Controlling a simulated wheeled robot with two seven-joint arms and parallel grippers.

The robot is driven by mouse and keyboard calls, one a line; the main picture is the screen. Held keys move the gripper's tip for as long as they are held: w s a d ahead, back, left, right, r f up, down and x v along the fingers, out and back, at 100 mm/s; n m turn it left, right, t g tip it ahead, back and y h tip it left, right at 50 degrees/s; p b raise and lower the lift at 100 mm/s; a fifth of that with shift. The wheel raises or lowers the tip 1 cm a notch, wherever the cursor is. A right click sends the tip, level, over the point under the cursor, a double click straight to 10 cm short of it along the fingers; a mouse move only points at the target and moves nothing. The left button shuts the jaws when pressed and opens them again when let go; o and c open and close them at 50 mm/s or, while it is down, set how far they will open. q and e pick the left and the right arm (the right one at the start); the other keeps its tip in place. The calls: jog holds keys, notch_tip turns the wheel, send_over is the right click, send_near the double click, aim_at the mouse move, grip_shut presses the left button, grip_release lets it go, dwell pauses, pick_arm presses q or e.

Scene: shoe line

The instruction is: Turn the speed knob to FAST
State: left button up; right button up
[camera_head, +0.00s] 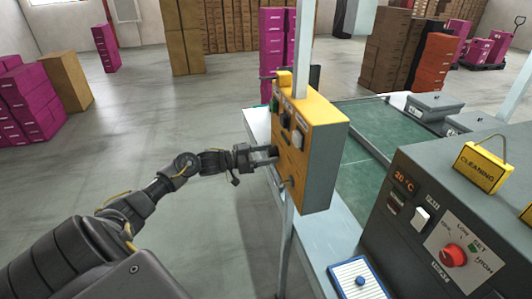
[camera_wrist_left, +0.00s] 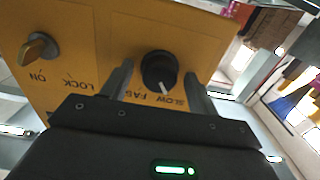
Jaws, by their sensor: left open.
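The yellow control box (camera_head: 322,140) stands on a post in the middle of the head view. My left gripper (camera_head: 266,155) reaches its panel face from the left. In the left wrist view the black round speed knob (camera_wrist_left: 158,70) sits between the two open fingers of my left gripper (camera_wrist_left: 158,86), with gaps on both sides. Its white pointer points down and slightly right, toward the SLOW label. The labels SLOW and FAS appear upside down below the knob; the end of the second is hidden by a finger. My right gripper is not in view.
A key switch (camera_wrist_left: 38,48) marked ON and LOCK is left of the knob in the wrist view. A green conveyor (camera_head: 365,140) lies behind the box. A dark machine (camera_head: 420,215) with a red dial is at the right.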

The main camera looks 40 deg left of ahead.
pick_arm(q)
jog(key=c, duration=1)
jog(key=m+b, duration=1.2)
jog(key=m, duration=0.2)
jog(key=shift+b, duration=0.35)
